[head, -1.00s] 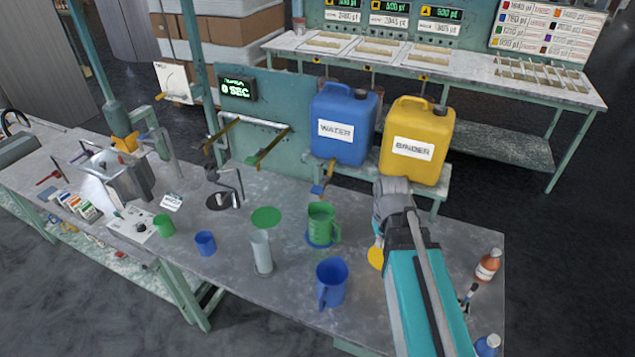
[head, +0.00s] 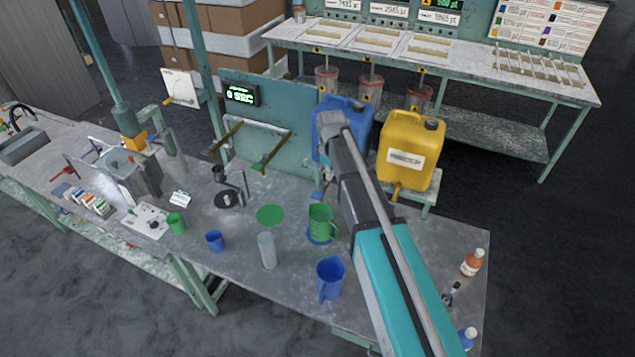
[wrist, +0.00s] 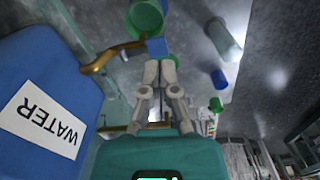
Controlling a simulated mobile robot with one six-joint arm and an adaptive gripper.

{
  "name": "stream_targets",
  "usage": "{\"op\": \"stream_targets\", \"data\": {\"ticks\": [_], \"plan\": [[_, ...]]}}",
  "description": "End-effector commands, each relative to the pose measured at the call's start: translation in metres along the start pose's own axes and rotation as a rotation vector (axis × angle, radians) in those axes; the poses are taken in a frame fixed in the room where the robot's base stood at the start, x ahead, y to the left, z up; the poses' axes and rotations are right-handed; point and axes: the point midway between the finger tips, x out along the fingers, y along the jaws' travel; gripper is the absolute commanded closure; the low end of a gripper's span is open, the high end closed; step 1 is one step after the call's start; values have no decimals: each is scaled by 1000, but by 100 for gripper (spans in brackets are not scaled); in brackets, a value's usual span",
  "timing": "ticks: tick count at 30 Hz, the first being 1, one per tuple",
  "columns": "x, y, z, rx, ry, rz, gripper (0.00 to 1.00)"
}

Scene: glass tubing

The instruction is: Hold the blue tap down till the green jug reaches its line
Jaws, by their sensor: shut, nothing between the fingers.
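The green jug (head: 320,220) stands upright on a blue disc (head: 317,241) below the blue WATER canister (head: 357,112). Its fill level and line cannot be made out. The blue tap (head: 318,196) shows only as a small part beside my arm. In the wrist view, its brass pipe (wrist: 110,57) runs from the canister to a blue lever (wrist: 157,47), with the green jug (wrist: 144,18) beyond. My gripper (wrist: 159,68) is shut and empty, its tips right by the blue lever; I cannot tell whether they touch. The head view hides my gripper behind my arm.
A yellow canister (head: 410,150) stands right of the blue one. A blue jug (head: 330,280), a clear cylinder (head: 267,250), a small blue cup (head: 215,241) and a green cup (head: 176,223) stand on the bench. A timer display (head: 240,95) reads 0 SEC.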

Motion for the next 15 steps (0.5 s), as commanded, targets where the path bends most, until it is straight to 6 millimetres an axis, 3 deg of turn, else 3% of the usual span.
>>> {"op": "stream_targets", "data": {"ticks": [1, 6, 15], "plan": [[-13, 4, -14, -36, 0, 0, 100], [-26, 6, -38, -130, 0, 0, 100], [-30, 6, -51, -186, 0, 0, 100]]}}
